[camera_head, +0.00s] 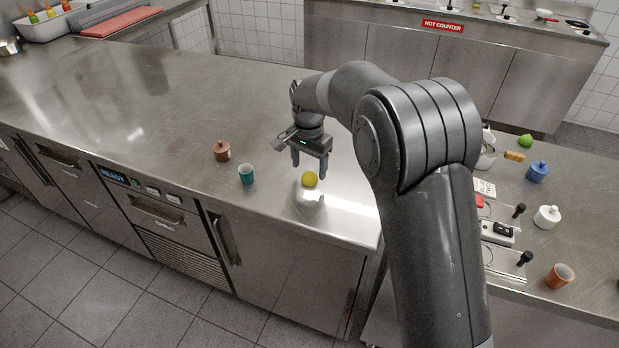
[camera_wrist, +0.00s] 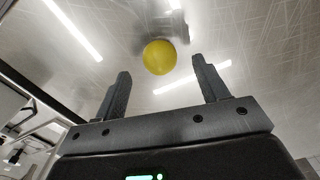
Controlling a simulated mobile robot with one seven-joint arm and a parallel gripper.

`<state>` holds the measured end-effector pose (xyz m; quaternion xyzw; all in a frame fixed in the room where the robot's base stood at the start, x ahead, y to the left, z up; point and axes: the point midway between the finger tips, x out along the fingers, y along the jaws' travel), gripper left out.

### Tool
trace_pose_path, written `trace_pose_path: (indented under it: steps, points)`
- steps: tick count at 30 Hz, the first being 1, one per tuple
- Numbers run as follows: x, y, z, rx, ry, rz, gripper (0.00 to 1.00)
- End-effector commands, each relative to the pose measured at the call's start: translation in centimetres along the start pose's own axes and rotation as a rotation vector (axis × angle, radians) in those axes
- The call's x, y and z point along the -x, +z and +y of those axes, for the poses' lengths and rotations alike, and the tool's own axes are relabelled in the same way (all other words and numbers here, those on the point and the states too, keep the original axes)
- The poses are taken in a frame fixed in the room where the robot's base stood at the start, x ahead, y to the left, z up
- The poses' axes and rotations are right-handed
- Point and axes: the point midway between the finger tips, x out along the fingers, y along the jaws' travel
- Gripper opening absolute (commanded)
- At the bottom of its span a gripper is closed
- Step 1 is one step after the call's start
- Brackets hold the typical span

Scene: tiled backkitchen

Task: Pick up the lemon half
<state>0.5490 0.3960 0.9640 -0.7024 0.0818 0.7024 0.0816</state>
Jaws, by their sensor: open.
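The lemon half (camera_head: 310,179) is a small round yellow thing on the steel counter, near its front edge, in the head view. It also shows in the wrist view (camera_wrist: 160,57), ahead of the fingertips and roughly between their lines. My gripper (camera_head: 310,169) points down over the counter at the lemon half, with its two fingers apart and nothing between them in the wrist view. The lemon half looks apart from both fingers. Only its rounded yellow side shows; I cannot see a cut face.
A teal cup (camera_head: 246,175) and a brown lidded pot (camera_head: 222,151) stand left of the lemon half. The steel counter (camera_head: 150,95) is otherwise largely clear there. On the right counter stand a blue pot (camera_head: 537,171), a white pot (camera_head: 547,217), an orange cup (camera_head: 560,276) and a green fruit (camera_head: 525,141).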

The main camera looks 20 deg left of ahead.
Motion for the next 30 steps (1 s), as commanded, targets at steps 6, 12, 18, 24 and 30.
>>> trace_pose_path:
  steps: [6,12,18,24,30]
  points:
    - [-2.8,0.0,0.1,0.0,0.0,-0.001,0.67]
    - [-3.1,0.0,0.0,0.0,-0.002,0.001,0.67]
    - [-3.1,0.0,0.0,0.0,-0.001,0.001,0.56]
    - [-3.1,0.0,0.0,0.0,-0.001,0.001,0.4]
    - [-3.1,0.0,0.0,0.0,-0.001,0.001,0.24]
